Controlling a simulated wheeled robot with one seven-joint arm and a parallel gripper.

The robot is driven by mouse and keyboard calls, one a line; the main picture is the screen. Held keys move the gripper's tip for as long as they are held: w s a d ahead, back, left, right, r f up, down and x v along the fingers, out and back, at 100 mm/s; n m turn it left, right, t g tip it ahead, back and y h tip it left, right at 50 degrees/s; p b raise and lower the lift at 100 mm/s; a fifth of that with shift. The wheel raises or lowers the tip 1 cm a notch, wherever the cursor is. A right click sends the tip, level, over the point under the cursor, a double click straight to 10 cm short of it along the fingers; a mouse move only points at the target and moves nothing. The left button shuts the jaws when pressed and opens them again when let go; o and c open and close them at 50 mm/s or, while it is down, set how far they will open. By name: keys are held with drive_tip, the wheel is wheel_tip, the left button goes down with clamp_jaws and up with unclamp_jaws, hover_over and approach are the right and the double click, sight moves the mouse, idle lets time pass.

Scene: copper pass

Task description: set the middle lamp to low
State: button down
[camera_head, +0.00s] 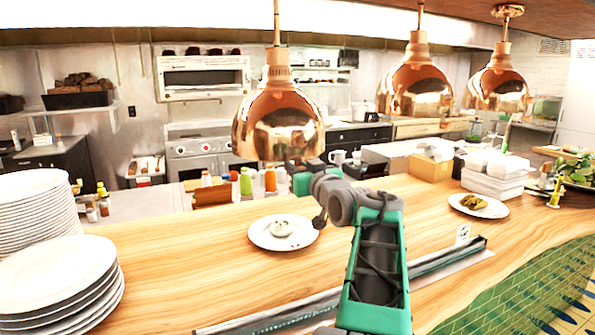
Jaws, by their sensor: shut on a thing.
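Three copper dome lamps hang in a row over the wooden counter. The middle lamp (415,88) is right of centre, between the large left lamp (279,122) and the right lamp (497,86). My green and grey arm reaches up from the bottom. My gripper (302,178) is at its far end, by the lower right rim of the left lamp and left of and below the middle lamp in the picture. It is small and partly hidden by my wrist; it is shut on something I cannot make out. No lamp's control or setting can be made out.
On the wooden counter (210,262) are plate stacks (62,275) at left, a plate with white food (257,237), a plate with green food (496,211), and white boxes (497,180). A long metal-edged strip (290,315) lies in front. Bottles (246,181) stand behind.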

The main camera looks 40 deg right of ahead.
drive_tip(key=shift+f, duration=0.45)
drive_tip(key=c, duration=1.6)
unclamp_jaws()
drive_tip(key=shift+c, duration=0.2)
drive_tip(key=o, duration=0.4)
drive_tip(key=shift+r, duration=0.2)
drive_tip(key=b+v, duration=0.2)
drive_tip(key=v, duration=0.5)
drive_tip(key=shift+s+a, duration=0.2)
drive_tip(key=shift+s, duration=0.15)
